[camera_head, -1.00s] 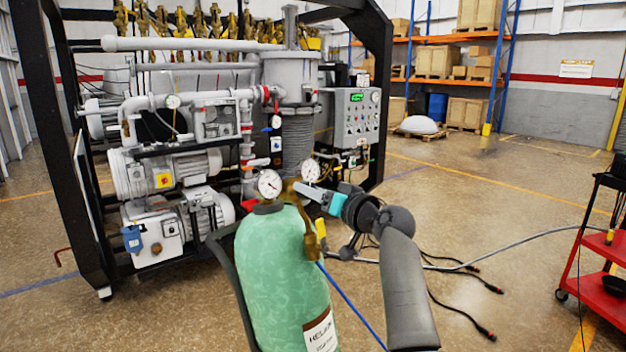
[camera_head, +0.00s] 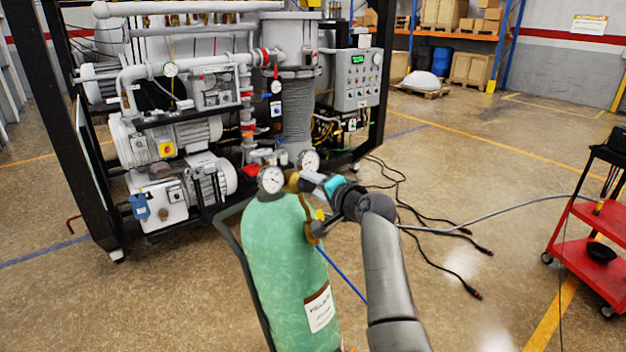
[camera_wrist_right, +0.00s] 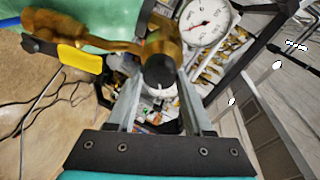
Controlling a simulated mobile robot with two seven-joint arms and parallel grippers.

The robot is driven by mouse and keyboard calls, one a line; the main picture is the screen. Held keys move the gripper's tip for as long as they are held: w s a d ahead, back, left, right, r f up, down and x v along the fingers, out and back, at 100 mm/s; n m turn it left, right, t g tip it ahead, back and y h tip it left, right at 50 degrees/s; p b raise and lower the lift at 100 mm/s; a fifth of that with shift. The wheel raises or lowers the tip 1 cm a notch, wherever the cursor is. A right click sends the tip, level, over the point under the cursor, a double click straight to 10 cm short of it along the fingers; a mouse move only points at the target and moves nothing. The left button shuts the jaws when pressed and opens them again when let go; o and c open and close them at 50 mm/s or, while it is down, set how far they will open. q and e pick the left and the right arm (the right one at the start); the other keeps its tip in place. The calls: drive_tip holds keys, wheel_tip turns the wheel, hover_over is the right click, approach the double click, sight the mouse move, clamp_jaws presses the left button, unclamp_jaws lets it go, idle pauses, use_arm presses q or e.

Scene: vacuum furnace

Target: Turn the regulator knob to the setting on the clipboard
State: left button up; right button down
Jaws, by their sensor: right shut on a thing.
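A green helium cylinder (camera_head: 283,265) stands upright in the head view with a brass regulator (camera_head: 294,183) on top. Two round white gauges, left (camera_head: 270,179) and right (camera_head: 308,161), sit on the regulator. My right gripper (camera_head: 312,178) reaches in from the right at the regulator. In the right wrist view, its two fingers (camera_wrist_right: 158,90) are shut on the dark, round regulator knob (camera_wrist_right: 159,72), one on each side. A gauge (camera_wrist_right: 206,22) shows beside the knob there. The fingers partly hide the knob in the head view. I cannot make out the clipboard. My left gripper is out of view.
The furnace frame with pumps (camera_head: 165,150) and a control box (camera_head: 357,80) stands behind the cylinder. A red cart (camera_head: 590,245) is at the right. Cables (camera_head: 440,230) lie on the floor between. A yellow-and-black handle (camera_wrist_right: 75,58) is beside the regulator.

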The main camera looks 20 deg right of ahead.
drive_tip(key=shift+m, duration=0.5)
drive_tip(key=shift+c, duration=1.5)
unclamp_jaws()
drive_tip(key=b+v, duration=0.1)
drive_tip(key=v, duration=1.4)
drive_tip(key=shift+r+b, duration=0.3)
